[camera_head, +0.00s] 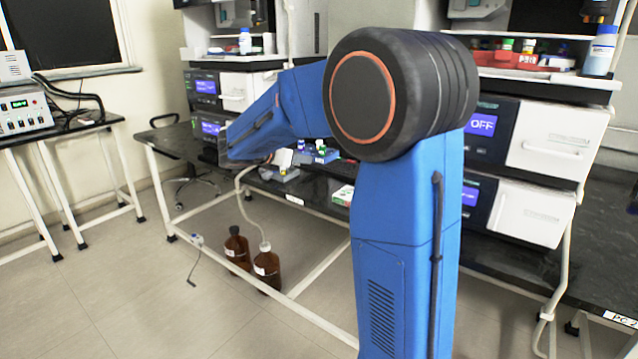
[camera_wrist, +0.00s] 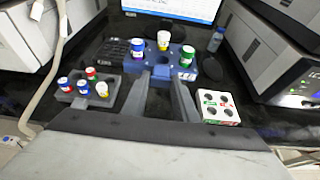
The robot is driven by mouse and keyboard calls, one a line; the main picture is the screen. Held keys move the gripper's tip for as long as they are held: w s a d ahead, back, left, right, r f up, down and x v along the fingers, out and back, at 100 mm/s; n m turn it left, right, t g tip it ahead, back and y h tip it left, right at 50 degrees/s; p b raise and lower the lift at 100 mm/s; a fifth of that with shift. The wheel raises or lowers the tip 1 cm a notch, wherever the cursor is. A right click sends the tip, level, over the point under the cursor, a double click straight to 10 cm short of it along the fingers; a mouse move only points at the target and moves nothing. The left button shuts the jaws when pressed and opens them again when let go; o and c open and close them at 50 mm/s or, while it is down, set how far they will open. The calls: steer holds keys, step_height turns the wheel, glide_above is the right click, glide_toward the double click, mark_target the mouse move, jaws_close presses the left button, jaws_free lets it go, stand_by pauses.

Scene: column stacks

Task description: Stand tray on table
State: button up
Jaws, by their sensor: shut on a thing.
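In the wrist view, a blue tray (camera_wrist: 205,72) carries several small bottles with white, yellow and green colours. My gripper (camera_wrist: 161,78) reaches in from below with its two fingers at the near edge of this tray, shut on it. I cannot tell whether the tray touches the table or hangs just above it. The dark table (camera_wrist: 245,92) shows around it. In the head view, a blue tray (camera_head: 318,155) shows on the bench, and my blue arm hides much of that area; my gripper cannot be made out there.
A grey rack (camera_wrist: 68,97) with several vials stands left of my fingers, and a white block with holes (camera_wrist: 217,108) stands right. A keyboard (camera_wrist: 108,54), a screen (camera_wrist: 180,8) and a small bottle (camera_wrist: 216,40) are behind. White instruments (camera_wrist: 268,45) flank the table.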

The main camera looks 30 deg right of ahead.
glide_above(301, 193)
step_height(301, 193, down, 6)
steer(key=shift+r, duration=0.1)
steer(key=shift+f, duration=2.05)
steer(key=shift+a+f, duration=0.1)
steer(key=shift+f, duration=0.25)
